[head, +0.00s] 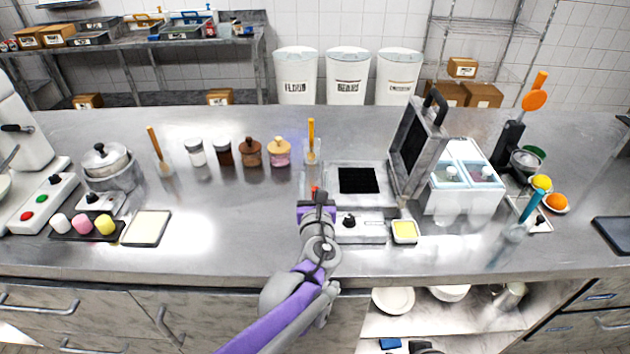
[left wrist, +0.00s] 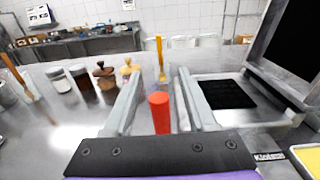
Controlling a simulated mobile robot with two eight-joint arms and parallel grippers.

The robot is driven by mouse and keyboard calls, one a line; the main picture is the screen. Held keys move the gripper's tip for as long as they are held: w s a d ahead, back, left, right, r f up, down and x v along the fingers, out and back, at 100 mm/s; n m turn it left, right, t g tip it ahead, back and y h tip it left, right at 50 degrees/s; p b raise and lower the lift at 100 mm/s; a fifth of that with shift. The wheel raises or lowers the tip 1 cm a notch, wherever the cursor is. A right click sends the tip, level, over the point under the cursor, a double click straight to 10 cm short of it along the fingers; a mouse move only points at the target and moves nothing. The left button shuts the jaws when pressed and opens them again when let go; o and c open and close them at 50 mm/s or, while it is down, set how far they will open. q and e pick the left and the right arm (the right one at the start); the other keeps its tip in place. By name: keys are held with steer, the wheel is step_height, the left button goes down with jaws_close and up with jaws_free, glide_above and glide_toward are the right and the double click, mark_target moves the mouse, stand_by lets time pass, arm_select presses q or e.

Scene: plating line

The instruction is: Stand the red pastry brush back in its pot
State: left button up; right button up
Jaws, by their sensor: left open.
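The red pastry brush shows as a red handle (left wrist: 160,112) standing between my left gripper's fingers in the left wrist view. In the head view only a small red bit (head: 314,188) shows beside the gripper. My left gripper (head: 317,196) is open around the handle, left of the waffle-type press; its fingers also show in the left wrist view (left wrist: 160,80). Gaps show on both sides of the handle. The brush's lower end is hidden, and I cannot tell whether it is in a pot. My right gripper is not in view.
A press (head: 347,228) with raised lid (head: 418,145) stands right of the gripper. A yellow-handled tool (head: 311,138) stands in a clear pot behind. Jars (head: 223,152) stand left of it. A teal-handled tool (head: 531,205) is at right.

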arm_select(q)
steer(key=s, duration=1.1)
steer(key=shift+d+b, duration=0.15)
steer(key=shift+b, duration=0.15)
steer(key=shift+w, duration=0.1)
steer(key=s+a+f+n+g+y+p, duration=0.1)
steer(key=s+a+f+n+g+y, duration=0.25)
steer(key=a+n, duration=0.6)
steer(key=s+a+f+n+g+y+p, duration=0.1)
steer(key=s+a+f+n+g, duration=0.25)
steer(key=s+a+n, duration=0.45)
steer(key=s+f+n+g+h+p, duration=0.1)
steer(key=s+f+n+g+h, duration=0.4)
steer(key=s+n, duration=0.5)
steer(key=n, duration=0.8)
steer(key=shift+s+a+f+g+p, duration=0.2)
steer(key=shift+s+f+g+p, duration=0.1)
steer(key=shift+p, duration=0.1)
